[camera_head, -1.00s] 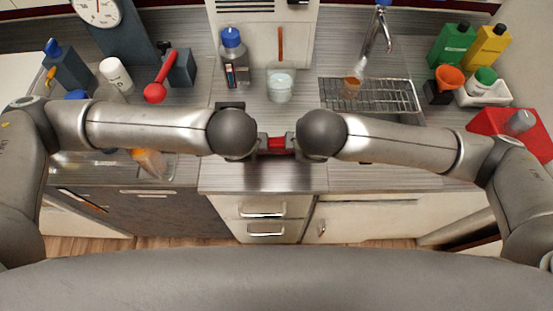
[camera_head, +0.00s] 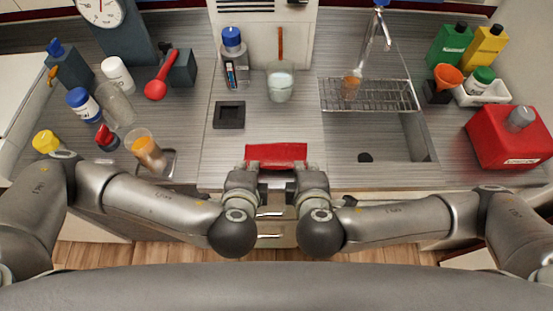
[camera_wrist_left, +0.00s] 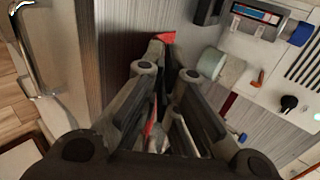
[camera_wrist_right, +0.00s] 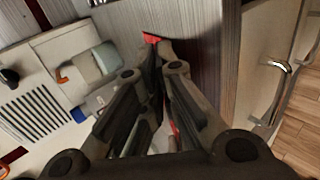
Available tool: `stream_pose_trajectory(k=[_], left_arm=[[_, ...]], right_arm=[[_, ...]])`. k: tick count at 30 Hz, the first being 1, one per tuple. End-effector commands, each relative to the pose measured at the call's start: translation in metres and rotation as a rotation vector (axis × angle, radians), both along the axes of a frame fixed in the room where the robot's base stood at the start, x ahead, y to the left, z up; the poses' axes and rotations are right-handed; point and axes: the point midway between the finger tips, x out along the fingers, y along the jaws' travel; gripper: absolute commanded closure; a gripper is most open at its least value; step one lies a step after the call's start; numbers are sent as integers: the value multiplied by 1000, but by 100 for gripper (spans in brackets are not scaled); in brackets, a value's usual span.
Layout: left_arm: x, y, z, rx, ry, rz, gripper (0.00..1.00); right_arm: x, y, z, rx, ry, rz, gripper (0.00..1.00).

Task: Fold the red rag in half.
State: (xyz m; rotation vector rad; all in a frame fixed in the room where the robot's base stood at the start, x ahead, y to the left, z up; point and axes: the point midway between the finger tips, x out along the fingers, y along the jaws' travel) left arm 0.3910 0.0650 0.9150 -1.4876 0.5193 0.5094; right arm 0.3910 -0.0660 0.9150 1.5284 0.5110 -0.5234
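The red rag (camera_head: 276,153) shows in the head view as a short, wide strip at the front of the worktop, in front of my two grippers. My left gripper (camera_head: 248,170) is at its near left corner, and its fingers look shut on the rag, with a red bit at their tips (camera_wrist_left: 165,37) in the left wrist view. My right gripper (camera_head: 303,170) is at its near right corner, also seemingly shut on it, with red at its tips (camera_wrist_right: 151,38) in the right wrist view. The fingers hide the held corners; I cannot tell how the layers lie.
The sink (camera_head: 390,138) with a wire rack (camera_head: 368,95) is to the right. Bottles stand at left; a red canister (camera_head: 508,137) is at far right.

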Motion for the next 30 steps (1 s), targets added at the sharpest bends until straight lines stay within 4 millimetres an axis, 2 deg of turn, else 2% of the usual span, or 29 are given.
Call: stream_pose_trajectory(k=[14, 23, 30], left_arm=[[-2, 0, -2, -1, -40, -1, 100], [-2, 0, -2, 0, -39, -1, 63], [-2, 0, -2, 0, -39, -1, 61]], right_arm=[[-3, 0, -2, 1, -39, 0, 100], [-2, 0, -2, 1, -39, 0, 63], [-2, 0, -2, 2, -39, 0, 61]])
